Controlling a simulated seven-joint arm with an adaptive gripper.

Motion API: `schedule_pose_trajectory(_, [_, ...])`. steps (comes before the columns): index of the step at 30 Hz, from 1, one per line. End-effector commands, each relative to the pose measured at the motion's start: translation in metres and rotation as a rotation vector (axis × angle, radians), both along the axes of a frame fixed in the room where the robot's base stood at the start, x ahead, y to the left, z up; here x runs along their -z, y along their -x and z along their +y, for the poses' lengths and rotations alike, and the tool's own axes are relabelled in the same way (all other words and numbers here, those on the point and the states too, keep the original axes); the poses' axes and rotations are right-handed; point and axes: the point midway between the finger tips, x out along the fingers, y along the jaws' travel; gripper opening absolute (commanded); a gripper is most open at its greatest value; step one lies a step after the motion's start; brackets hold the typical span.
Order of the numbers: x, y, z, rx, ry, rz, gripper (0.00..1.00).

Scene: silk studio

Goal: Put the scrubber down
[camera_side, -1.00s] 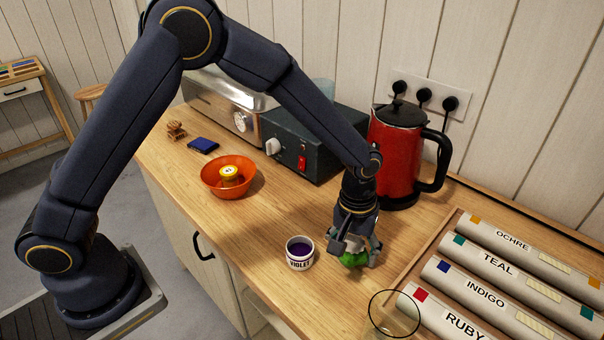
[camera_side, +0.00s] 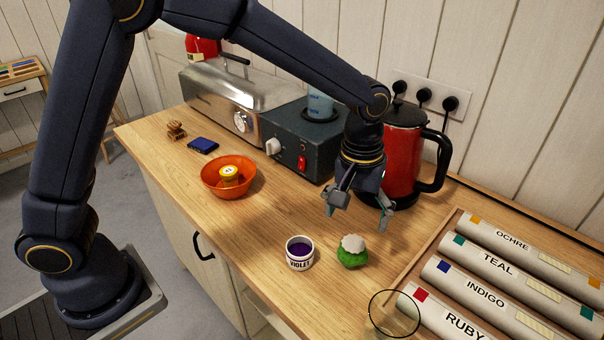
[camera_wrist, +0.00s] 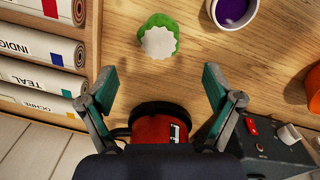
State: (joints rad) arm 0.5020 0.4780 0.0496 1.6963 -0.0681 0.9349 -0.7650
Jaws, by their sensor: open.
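The scrubber (camera_side: 352,252), green below with a pale whitish top, rests on the wooden counter to the right of the violet pot. It also shows in the wrist view (camera_wrist: 158,40), beyond my fingertips. My gripper (camera_side: 358,212) is raised above the counter, up and behind the scrubber in the side view. Its fingers are spread wide with nothing between them, and it is apart from the scrubber. In the wrist view my gripper (camera_wrist: 162,78) is also open and empty.
The violet pot (camera_side: 300,257) stands close to the scrubber. A red kettle (camera_side: 402,165) is right behind my gripper. A rack of labelled rolls (camera_side: 480,285) is at the right, a glass (camera_side: 394,315) at the front edge. An orange bowl (camera_side: 215,187) and a dark box (camera_side: 300,140) stand left.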

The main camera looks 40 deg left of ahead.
Motion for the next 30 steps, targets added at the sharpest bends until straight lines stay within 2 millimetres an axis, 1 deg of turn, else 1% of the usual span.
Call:
schedule_pose_trajectory(1, [-0.008,-0.001,0.000,0.000,0.001,-0.003,0.90])
schedule_pose_trajectory(5, [-0.021,0.000,0.002,0.000,0.001,-0.003,0.90])
schedule_pose_trajectory(8, [-0.037,0.003,0.013,0.009,0.009,-0.020,0.90])
schedule_pose_trajectory(11, [-0.066,0.015,0.042,0.038,0.025,-0.070,0.90])
schedule_pose_trajectory(12, [-0.080,0.023,0.058,0.055,0.031,-0.100,0.90])
schedule_pose_trajectory(14, [-0.100,0.040,0.085,0.088,0.035,-0.151,0.90])
schedule_pose_trajectory(15, [-0.112,0.055,0.103,0.111,0.033,-0.189,0.90])
schedule_pose_trajectory(17, [-0.126,0.078,0.127,0.148,0.024,-0.244,0.90])
schedule_pose_trajectory(18, [-0.132,0.094,0.142,0.172,0.013,-0.280,0.90])
schedule_pose_trajectory(21, [-0.138,0.131,0.170,0.228,-0.026,-0.362,0.90])
schedule_pose_trajectory(24, [-0.136,0.161,0.189,0.274,-0.070,-0.421,0.90])
schedule_pose_trajectory(27, [-0.131,0.180,0.198,0.306,-0.106,-0.458,0.90])
schedule_pose_trajectory(30, [-0.128,0.189,0.203,0.321,-0.126,-0.475,0.90])
